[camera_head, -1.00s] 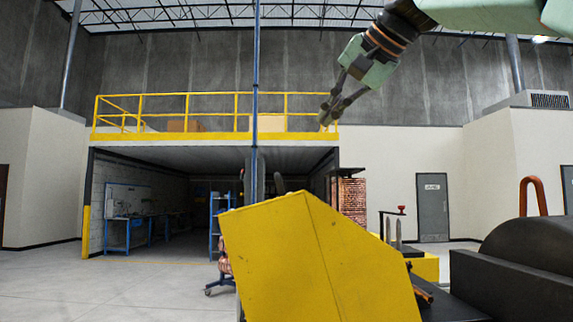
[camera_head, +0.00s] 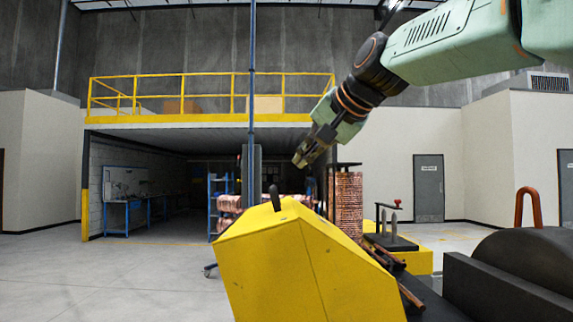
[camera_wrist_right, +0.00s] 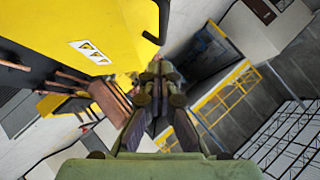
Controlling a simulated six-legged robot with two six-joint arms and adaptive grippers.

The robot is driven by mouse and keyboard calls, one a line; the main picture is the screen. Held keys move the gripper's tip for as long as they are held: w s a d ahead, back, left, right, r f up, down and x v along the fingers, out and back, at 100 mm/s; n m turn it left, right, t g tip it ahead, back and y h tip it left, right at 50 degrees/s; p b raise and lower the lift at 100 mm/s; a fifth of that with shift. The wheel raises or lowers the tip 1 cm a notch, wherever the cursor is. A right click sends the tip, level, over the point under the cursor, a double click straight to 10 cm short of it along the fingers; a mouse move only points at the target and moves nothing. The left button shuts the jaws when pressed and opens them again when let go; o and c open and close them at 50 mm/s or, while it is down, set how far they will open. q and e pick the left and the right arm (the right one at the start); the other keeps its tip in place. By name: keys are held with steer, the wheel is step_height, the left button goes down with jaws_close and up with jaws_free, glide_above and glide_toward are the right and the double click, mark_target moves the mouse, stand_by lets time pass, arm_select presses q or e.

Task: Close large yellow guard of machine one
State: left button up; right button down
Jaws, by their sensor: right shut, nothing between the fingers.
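The large yellow guard (camera_head: 300,265) fills the lower middle of the head view, with its top sloping. A short black handle (camera_head: 274,198) stands up from its top edge. In the wrist view the guard (camera_wrist_right: 70,30) is at the upper left with a white warning label, and the handle (camera_wrist_right: 158,18) is by its edge. My right gripper (camera_head: 300,161) is shut and empty, above and a little right of the handle, apart from it in the head view. In the wrist view its fingers (camera_wrist_right: 158,72) point toward the guard's edge. My left gripper is not in view.
Copper-coloured tubes (camera_head: 385,258) lie beside the guard's right side. A dark rounded machine part (camera_head: 535,262) is at the lower right, with an orange-red bent tube (camera_head: 526,205) behind it. A yellow-railed mezzanine (camera_head: 210,100) stands far back. Open floor (camera_head: 100,285) is at left.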

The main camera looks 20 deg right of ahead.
mark_target(285, 209)
steer(key=p, duration=0.2)
steer(key=w+a+p, duration=0.1)
steer(key=p, duration=0.1)
steer(key=shift+w+f, duration=0.2)
steer(key=shift+f, duration=0.15)
steer(key=f, duration=0.1)
steer(key=a+f, duration=0.1)
steer(key=w+f, duration=0.1)
steer(key=shift+a, duration=0.25)
steer(key=shift+a+f, duration=0.25)
steer(key=shift+a, duration=0.35)
steer(key=shift+s+d, duration=0.1)
steer(key=shift+d, duration=0.05)
